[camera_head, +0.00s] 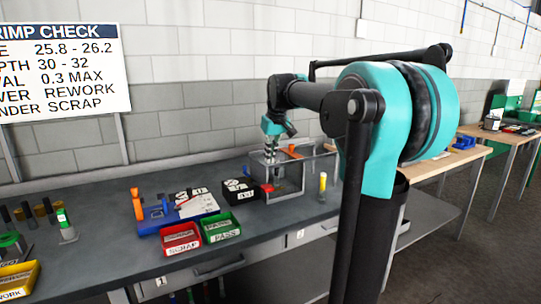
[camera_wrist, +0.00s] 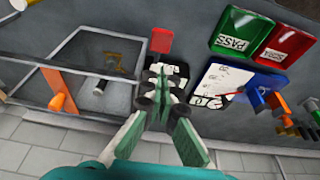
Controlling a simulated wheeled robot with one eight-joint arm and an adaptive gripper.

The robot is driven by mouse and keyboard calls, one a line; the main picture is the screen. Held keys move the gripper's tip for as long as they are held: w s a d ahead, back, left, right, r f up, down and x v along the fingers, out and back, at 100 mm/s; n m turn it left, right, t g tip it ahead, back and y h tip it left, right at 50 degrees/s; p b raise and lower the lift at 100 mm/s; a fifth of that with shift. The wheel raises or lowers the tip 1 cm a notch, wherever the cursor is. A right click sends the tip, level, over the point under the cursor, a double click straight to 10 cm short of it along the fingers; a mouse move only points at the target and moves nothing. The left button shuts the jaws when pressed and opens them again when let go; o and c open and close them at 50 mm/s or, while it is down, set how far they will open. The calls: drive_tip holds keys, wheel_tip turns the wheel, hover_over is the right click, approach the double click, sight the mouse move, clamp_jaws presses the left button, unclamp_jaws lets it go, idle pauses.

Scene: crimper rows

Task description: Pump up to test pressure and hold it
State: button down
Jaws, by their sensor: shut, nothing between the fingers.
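A glass-walled test tank with a grey frame (camera_head: 283,201) stands on the bench; its frame fills the left of the wrist view (camera_wrist: 38,62). A black box with white faces (camera_head: 240,190) stands left of the tank. My gripper (camera_head: 271,158) is shut and empty above the tank's left side. In the wrist view its green fingers (camera_wrist: 160,78) partly hide the black box. A red block (camera_wrist: 161,42) shows just beyond the fingertips.
Red SCRAP (camera_head: 181,239) and green PASS (camera_head: 221,228) bins stand at the bench front. A blue and white fixture (camera_head: 176,212) lies behind them. Bare bench (camera_head: 105,247) lies at left.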

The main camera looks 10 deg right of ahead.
approach(269, 189)
drive_tip(key=w+f, duration=0.2)
drive_tip(key=w+a+f, duration=0.1)
drive_tip(key=w+f, duration=0.1)
drive_tip(key=f, duration=0.1)
drive_tip(key=shift+s+f, duration=0.1)
drive_tip(key=shift+f, duration=0.55)
drive_tip(key=shift+s+d+f+t+y, duration=0.1)
drive_tip(key=shift+s+f+t+y, duration=0.2)
drive_tip(key=shift+f+t, duration=0.4)
drive_tip(key=shift+s+d+f+t+y, duration=0.1)
drive_tip(key=shift+s+f+t, duration=0.25)
drive_tip(key=shift+f+t, duration=0.35)
drive_tip(key=shift+t+y, duration=0.3)
drive_tip(key=shift+t, duration=0.6)
drive_tip(key=shift+s+f, duration=0.15)
drive_tip(key=shift+f, duration=1.1)
drive_tip(key=shift+s+f, duration=0.1)
drive_tip(key=shift+f, duration=1.1)
